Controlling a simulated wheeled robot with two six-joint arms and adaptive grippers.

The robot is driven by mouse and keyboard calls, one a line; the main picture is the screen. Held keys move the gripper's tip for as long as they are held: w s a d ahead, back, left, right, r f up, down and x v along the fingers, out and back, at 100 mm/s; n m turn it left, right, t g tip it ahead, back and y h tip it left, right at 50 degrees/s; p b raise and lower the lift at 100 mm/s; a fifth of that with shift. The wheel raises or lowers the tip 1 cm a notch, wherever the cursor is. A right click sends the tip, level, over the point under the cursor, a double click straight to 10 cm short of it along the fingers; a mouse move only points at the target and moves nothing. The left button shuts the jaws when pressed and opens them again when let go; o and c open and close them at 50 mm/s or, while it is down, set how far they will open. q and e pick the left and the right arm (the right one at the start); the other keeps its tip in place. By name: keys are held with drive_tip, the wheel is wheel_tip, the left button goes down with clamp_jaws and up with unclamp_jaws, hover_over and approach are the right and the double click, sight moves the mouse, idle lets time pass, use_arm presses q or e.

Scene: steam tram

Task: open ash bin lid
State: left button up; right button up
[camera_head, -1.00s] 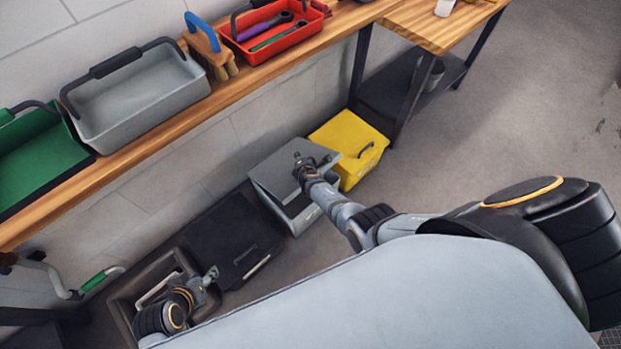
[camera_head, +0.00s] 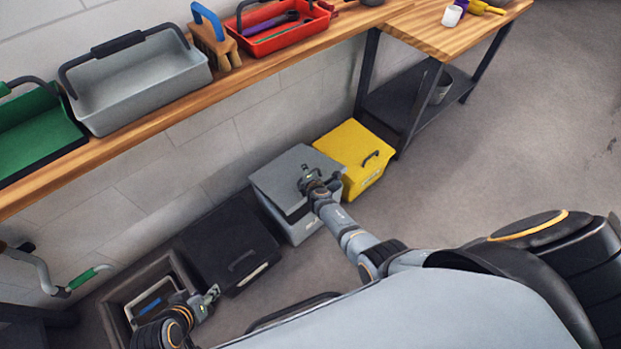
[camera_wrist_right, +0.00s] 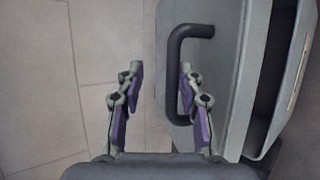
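The frames do not show clearly which bin is the ash bin. The grey bin (camera_head: 302,232) stands on the floor between a black bin and a yellow one. Its grey lid (camera_head: 280,168) sits ajar, with a dark gap along the near left edge. My right gripper (camera_head: 308,172) is over this lid.
The yellow bin (camera_head: 352,145) stands close to the right of the grey one. A dark open box (camera_head: 120,310) is at the lower left. A wooden shelf (camera_head: 130,155) with grey, green and red trays runs above. Floor to the right is clear.

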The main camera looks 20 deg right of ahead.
drive_tip(key=shift+p+v, duration=2)
drive_tip(key=shift+v, duration=1.3)
use_arm(q)
wheel_tip(320, 180, up, 7)
drive_tip(key=p, duration=0.2)
use_arm(e)
drive_tip(key=v, duration=0.4)
drive_tip(key=shift+s, duration=0.25)
use_arm(q)
drive_tip(key=shift+f, duration=0.15)
